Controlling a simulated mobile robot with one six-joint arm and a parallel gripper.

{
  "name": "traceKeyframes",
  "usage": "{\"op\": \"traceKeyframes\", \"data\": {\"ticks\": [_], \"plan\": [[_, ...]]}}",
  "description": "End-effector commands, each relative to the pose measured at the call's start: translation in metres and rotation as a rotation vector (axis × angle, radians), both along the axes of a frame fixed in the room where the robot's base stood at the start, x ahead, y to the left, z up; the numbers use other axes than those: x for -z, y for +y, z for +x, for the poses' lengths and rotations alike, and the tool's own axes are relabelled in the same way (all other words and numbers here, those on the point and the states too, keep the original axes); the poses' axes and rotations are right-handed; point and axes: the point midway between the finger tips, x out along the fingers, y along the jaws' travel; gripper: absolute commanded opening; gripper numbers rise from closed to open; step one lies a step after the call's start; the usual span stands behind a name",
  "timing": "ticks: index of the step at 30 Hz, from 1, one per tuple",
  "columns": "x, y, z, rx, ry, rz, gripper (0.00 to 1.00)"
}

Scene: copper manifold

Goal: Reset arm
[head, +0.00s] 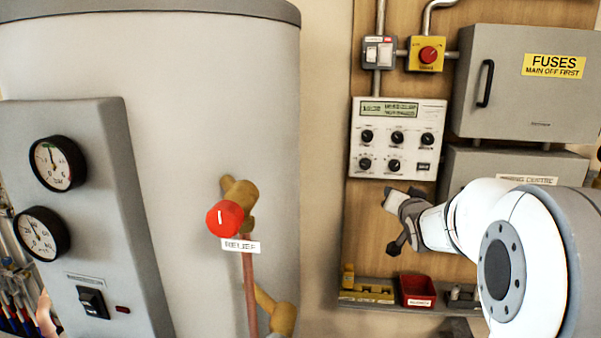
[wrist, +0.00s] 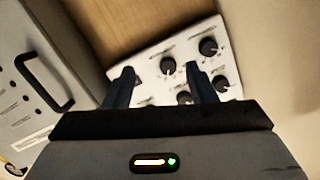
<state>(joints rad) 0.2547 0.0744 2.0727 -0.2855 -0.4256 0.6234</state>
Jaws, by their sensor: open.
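My gripper (head: 396,222) is in front of the wooden board, just below the white control panel (head: 370,172) with its several black knobs and green display. In the wrist view my gripper (wrist: 160,72) has its two dark fingers spread apart with nothing between them. The control panel (wrist: 167,56) shows tilted beyond the fingers, with some knobs partly hidden behind them. My white arm comes in from the right in the head view.
The grey fuse box (head: 510,90) with a black handle is upper right. A shelf with a red bin (head: 417,290) is below. A tank with a red relief valve (head: 225,219) stands left.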

Motion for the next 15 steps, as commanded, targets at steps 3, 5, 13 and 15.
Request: {"op": "traceKeyframes", "data": {"ticks": [3, 5, 13, 15], "plan": [[0.021, 0.026, -0.048, -0.002, 0.218, -0.054, 0.51], [0.036, 0.038, -0.075, -0.014, 0.336, -0.079, 0.51], [0.097, 0.094, -0.224, -0.183, 0.851, -0.175, 0.51], [0.108, 0.106, -0.261, -0.243, 0.960, -0.191, 0.51]]}}
